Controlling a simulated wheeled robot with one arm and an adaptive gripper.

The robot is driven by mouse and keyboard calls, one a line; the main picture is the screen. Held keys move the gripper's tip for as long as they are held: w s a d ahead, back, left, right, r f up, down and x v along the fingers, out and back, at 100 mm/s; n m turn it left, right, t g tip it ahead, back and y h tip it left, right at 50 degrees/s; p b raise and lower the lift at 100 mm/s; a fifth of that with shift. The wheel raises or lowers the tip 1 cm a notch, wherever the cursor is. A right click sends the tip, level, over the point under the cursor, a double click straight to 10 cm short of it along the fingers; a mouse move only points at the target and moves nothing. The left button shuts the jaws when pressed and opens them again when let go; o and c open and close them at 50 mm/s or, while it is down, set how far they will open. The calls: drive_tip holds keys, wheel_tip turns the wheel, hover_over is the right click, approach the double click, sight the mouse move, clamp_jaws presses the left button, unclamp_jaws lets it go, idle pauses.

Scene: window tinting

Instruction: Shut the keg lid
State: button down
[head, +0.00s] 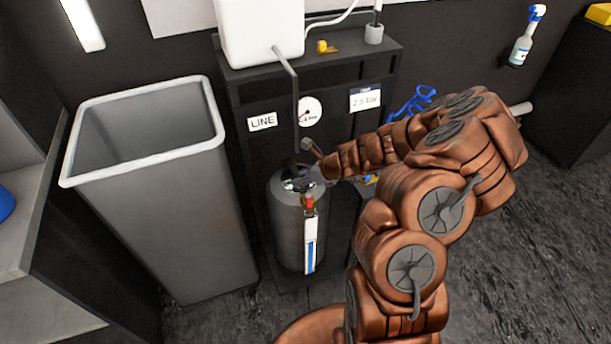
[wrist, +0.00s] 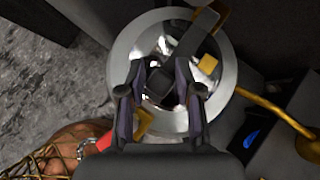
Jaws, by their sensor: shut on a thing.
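The grey metal keg (head: 288,232) stands upright in front of the dark stand. Its shiny top (wrist: 128,48) fills the middle of the wrist view. A dark bar, the lid lever (wrist: 192,40), runs across the lid area to a dark block between my fingertips. My gripper (wrist: 162,88) points down over the keg top and is shut on the end of this lever. In the head view my gripper (head: 300,170) is just above the keg top, which my wrist partly hides. I cannot tell how well the lid is seated.
A large grey bin (head: 150,200) stands left of the keg. The dark stand (head: 245,95) behind holds a white container (head: 260,30), a pressure gauge (head: 311,111) and a thin pipe hanging close to my gripper. A yellow hose (wrist: 275,110) meets the keg's right side in the wrist view.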

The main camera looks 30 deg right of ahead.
drive_tip(key=shift+a, duration=0.35)
drive_tip(key=c, duration=1)
unclamp_jaws()
drive_tip(key=shift+o, duration=0.2)
drive_tip(key=shift+d, duration=0.15)
drive_tip(key=shift+s+d+r, duration=0.2)
drive_tip(key=shift+s+r, duration=0.1)
drive_tip(key=shift+r, duration=0.05)
drive_tip(key=v, duration=1.1)
drive_tip(key=shift+a, duration=0.1)
